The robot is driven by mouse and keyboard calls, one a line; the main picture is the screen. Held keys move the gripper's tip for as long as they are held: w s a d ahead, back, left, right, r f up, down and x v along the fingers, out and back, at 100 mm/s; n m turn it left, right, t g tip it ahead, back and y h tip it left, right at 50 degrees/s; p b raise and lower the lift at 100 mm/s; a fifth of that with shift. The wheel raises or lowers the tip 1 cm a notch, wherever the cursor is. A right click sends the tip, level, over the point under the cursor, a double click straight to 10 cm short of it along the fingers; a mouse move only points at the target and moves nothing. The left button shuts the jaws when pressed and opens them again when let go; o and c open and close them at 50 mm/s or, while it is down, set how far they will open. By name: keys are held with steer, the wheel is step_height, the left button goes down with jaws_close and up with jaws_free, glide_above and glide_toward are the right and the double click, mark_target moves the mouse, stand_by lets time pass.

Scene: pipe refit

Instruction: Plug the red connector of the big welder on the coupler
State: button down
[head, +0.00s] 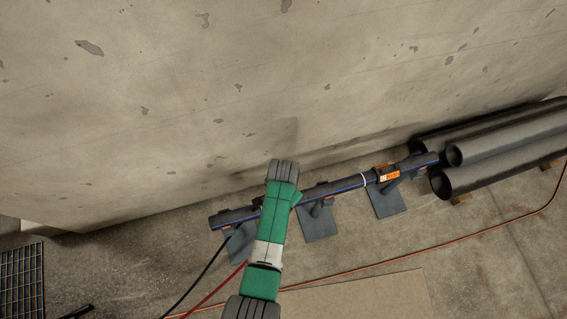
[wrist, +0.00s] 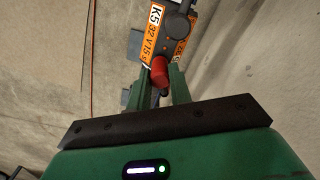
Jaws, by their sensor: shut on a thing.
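In the wrist view my gripper (wrist: 163,76) is shut on the red connector (wrist: 159,70), a small red plug between the fingertips. Just beyond it is the coupler (wrist: 176,32), a dark fitting with orange labels reading "K5 32 V 15 s" and a round dark terminal. The red connector's tip overlaps the coupler's lower edge in the picture; I cannot tell if they touch. In the head view my green arm covers the gripper and connector. A red cable (head: 218,289) and a black cable (head: 194,280) run up toward the pipe behind my arm. The welder is not clearly visible.
A black pipe with a blue stripe (head: 346,184) lies on grey stands (head: 319,222) along the concrete wall (head: 190,80). An orange-labelled fitting (head: 388,173) sits farther along it. Large black pipes (head: 510,144) are stacked at right. An orange hose (head: 470,243) crosses the floor.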

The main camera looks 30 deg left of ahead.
steer(key=shift+f, duration=0.25)
stand_by(0.4)
steer(key=c, duration=1)
jaws_free()
steer(key=shift+c, duration=0.2)
step_height(320, 180, up, 8)
steer(key=p, duration=0.7)
steer(key=shift+f, duration=0.25)
